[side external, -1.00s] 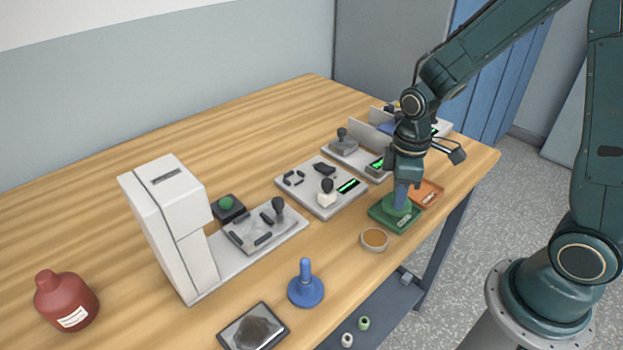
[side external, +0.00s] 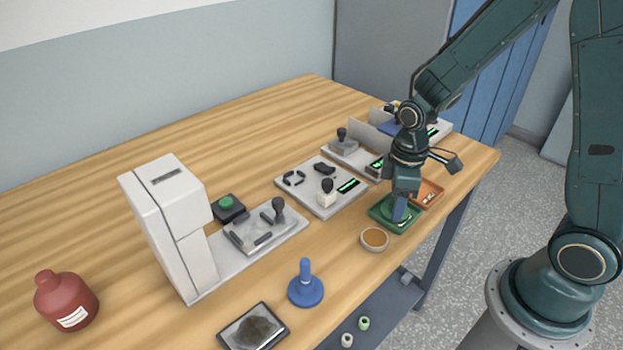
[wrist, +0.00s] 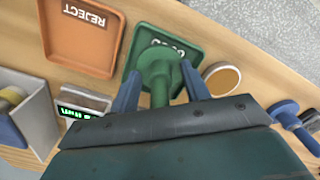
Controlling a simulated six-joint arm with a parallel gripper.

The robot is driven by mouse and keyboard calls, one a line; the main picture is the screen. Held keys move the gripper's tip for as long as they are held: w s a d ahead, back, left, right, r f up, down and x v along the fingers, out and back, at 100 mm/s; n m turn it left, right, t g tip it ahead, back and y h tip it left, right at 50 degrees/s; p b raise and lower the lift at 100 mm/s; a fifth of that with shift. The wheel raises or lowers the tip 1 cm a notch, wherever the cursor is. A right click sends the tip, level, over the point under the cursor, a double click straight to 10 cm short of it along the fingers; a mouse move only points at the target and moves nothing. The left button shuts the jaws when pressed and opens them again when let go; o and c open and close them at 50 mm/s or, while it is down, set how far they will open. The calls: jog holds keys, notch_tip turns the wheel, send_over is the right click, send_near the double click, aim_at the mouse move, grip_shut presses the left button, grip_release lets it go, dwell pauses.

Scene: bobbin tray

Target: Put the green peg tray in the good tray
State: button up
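The green peg tray (wrist: 158,63) has a round base with an upright stem, and in the wrist view it sits inside the green good tray (wrist: 197,53). My gripper (wrist: 158,92) is open, with one blue finger on each side of the green stem and gaps visible on both sides. In the side view my gripper (side external: 399,212) is low over the good tray (side external: 381,220). The fingers hide most of the green peg tray there. The exact contact under its base cannot be seen.
The orange reject tray (side external: 430,193) lies right beside the good tray. A small round dish (side external: 374,239) is in front, near the table edge. A blue peg piece (side external: 305,288) stands farther left. Fixture plates (side external: 318,200) lie behind the good tray.

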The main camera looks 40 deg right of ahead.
jog(key=shift+r, duration=0.15)
notch_tip(320, 180, up, 12)
jog(key=shift+r, duration=0.1)
dwell(0.7)
jog(key=shift+s, duration=0.1)
dwell(0.5)
jog(key=s+a+r+m+t, duration=0.1)
jog(key=s+r+m+t, duration=0.4)
jog(key=s, duration=0.7)
jog(key=shift+s+a+r+m+t, duration=0.3)
jog(key=shift+r+m, duration=0.8)
jog(key=shift+r, duration=1)
jog(key=shift+w, duration=0.1)
